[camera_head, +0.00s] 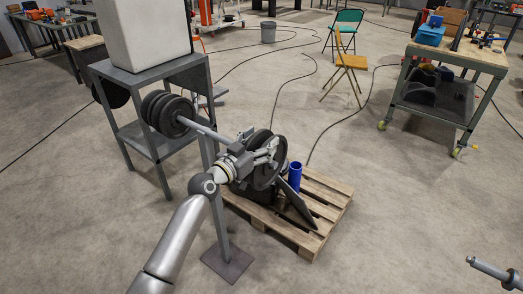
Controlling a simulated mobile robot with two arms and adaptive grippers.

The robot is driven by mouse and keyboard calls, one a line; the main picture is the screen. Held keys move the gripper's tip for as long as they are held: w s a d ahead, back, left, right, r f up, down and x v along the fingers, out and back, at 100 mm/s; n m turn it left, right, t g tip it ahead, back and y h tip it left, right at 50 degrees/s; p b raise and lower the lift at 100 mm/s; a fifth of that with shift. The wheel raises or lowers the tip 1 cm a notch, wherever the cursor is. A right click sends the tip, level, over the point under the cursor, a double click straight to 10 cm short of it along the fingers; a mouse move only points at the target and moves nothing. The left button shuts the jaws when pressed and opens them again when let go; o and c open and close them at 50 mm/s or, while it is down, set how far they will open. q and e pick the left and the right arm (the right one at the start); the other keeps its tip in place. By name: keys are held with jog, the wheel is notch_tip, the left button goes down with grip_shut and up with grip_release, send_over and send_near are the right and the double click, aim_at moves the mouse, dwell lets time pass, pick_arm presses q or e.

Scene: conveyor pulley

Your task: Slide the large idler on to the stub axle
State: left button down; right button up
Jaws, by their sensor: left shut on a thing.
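My left gripper (268,153) reaches in from the lower left and is shut on the large idler (266,176), a dark, flanged wheel. The gripper hides part of the idler's face. The idler is over the pallet; whether it touches anything beneath cannot be told. A pale metal shaft (205,132) runs from dark discs (166,112) on the grey stand towards the gripper; its far end is hidden. I cannot tell if it is the stub axle, or whether the idler is around it. A stepped silver rod (490,270) enters at the lower right; its identity is unclear.
A wooden pallet (325,188) carries a blue cylinder (295,175) and a dark slanted plate (297,203). A grey stand (140,135) bears a white block (143,30). Chairs, cables and a wheeled bench (462,53) stand farther back. Floor on the right is open.

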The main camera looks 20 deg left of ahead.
pick_arm(q)
jog(key=shift+d+r+p, duration=0.15)
jog(key=shift+r+p, duration=0.2)
jog(key=shift+r, duration=0.35)
jog(key=s+d+p, duration=0.3)
jog(key=d+p, duration=0.1)
jog(key=d, duration=0.4)
jog(key=s+d+p, duration=0.3)
jog(key=d+p, duration=0.1)
jog(key=d, duration=0.4)
jog(key=shift+d, duration=0.4)
jog(key=shift+a+f, duration=0.1)
